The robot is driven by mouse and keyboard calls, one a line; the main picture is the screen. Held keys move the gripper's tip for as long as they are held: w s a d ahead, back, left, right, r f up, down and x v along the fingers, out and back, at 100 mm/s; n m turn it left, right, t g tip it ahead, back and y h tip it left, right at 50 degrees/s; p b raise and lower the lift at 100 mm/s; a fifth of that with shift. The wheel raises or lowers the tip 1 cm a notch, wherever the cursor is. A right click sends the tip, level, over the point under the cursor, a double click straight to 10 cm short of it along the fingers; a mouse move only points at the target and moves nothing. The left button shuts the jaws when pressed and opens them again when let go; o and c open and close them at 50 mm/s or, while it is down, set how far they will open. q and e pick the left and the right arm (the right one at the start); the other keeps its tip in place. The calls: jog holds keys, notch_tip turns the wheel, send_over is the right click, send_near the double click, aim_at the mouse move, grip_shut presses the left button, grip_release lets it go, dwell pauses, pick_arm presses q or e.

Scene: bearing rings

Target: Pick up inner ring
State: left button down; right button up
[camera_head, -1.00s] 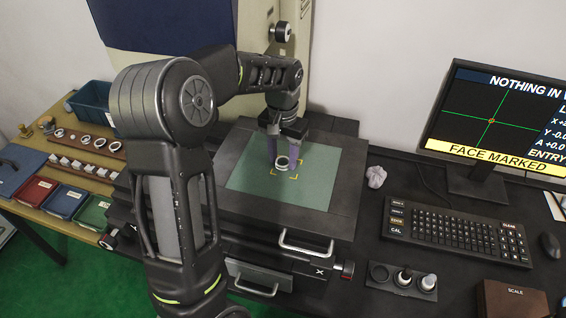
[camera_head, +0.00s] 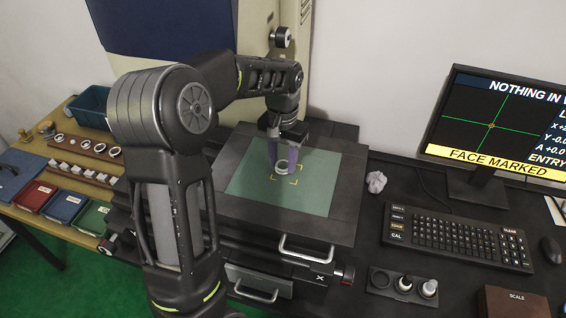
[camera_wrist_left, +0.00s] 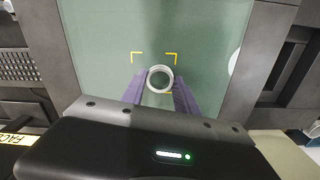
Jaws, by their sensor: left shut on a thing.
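The inner ring (camera_head: 282,167), a small pale metal ring, is at the green glass stage (camera_head: 318,192) by the yellow corner marks. In the left wrist view the ring (camera_wrist_left: 160,69) shows as a bright circle between two purple fingertips. My left gripper (camera_head: 282,160) is shut on the ring, with one finger on each side; it also shows in the left wrist view (camera_wrist_left: 160,86). I cannot tell whether the ring still touches the glass. My right gripper is not in view.
A monitor (camera_head: 500,120) and keyboard (camera_head: 458,236) stand to the right. A crumpled pale lump (camera_head: 376,181) lies beside the stage. On the left table are a rack of rings (camera_head: 88,146), a blue bin (camera_head: 93,105) and small red, blue and green trays (camera_head: 64,206).

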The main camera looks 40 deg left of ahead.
pick_arm(q)
jog(key=shift+r, duration=0.4)
notch_tip(320, 180, up, 2)
jog(key=shift+r+b, duration=0.1)
jog(key=shift+b, duration=0.35)
jog(key=s+d+b, duration=0.1)
jog(key=s+d, duration=0.1)
jog(key=s, duration=0.3)
jog(key=s+d+b, duration=0.1)
jog(key=s+b, duration=0.1)
jog(key=s, duration=0.3)
jog(key=s+d+b, duration=0.2)
jog(key=s, duration=0.4)
jog(key=shift+s+d, duration=0.1)
jog(key=shift+d, duration=0.25)
jog(key=shift+s+d, duration=0.15)
jog(key=shift+s, duration=0.25)
